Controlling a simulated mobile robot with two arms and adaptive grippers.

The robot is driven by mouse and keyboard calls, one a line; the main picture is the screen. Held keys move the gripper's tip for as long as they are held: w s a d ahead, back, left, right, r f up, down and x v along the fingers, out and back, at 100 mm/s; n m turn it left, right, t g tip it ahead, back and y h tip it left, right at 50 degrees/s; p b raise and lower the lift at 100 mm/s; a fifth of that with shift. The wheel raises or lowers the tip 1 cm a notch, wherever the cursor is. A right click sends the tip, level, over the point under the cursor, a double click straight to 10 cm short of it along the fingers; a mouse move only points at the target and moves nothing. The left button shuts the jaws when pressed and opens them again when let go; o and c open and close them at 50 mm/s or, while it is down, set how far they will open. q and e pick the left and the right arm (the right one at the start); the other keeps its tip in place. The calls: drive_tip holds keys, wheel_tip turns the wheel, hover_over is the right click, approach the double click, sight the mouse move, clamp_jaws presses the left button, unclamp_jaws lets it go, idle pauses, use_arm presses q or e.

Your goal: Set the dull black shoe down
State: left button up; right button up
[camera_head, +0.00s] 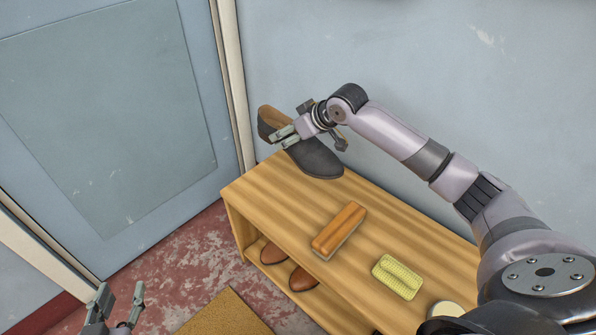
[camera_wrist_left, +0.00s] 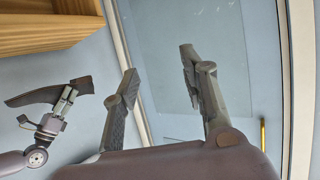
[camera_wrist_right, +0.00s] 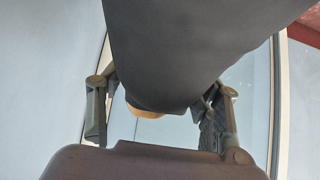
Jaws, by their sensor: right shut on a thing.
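The dull black shoe (camera_head: 316,160) is over the far left end of the wooden bench (camera_head: 262,192) in the head view, its toe towards the bench and its tan opening upward. My right gripper (camera_head: 285,136) is shut on it near the heel. In the left wrist view the shoe (camera_wrist_left: 52,94) hangs clear of the bench (camera_wrist_left: 45,40), with wall showing between them. In the right wrist view the dark shoe (camera_wrist_right: 185,50) fills the space between the fingers. My left gripper (camera_head: 120,305) is open and empty, low at the left by the floor mat.
On the bench top are an orange-brown wooden brush (camera_head: 338,230), a yellow sponge-like block (camera_head: 397,277) and a round tin (camera_head: 447,308). Brown shoes (camera_head: 303,279) stand on the shelf below. The bench top's left end is bare. A wall is behind, a door (camera_head: 110,110) at left.

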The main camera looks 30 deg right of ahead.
wheel_tip(320, 180, down, 10)
drive_tip(key=b, duration=0.3)
drive_tip(key=shift+f, duration=0.2)
wheel_tip(320, 180, down, 4)
drive_tip(key=shift+r+b, duration=0.2)
drive_tip(key=shift+b, duration=0.7)
drive_tip(key=shift+f, duration=0.1)
use_arm(q)
drive_tip(key=s+d+r+t+h, duration=0.1)
drive_tip(key=s+r+t+h, duration=0.1)
drive_tip(key=r+t, duration=0.4)
drive_tip(key=s+d+r+t+h, duration=0.1)
drive_tip(key=r+t, duration=0.6)
drive_tip(key=r, duration=0.7)
drive_tip(key=shift+s+r+h, duration=0.25)
drive_tip(key=shift+s+h, duration=0.3)
drive_tip(key=shift+h, duration=0.35)
use_arm(e)
drive_tip(key=o, duration=1.5)
drive_tip(key=shift+f, duration=0.1)
use_arm(q)
drive_tip(key=shift+a, duration=0.1)
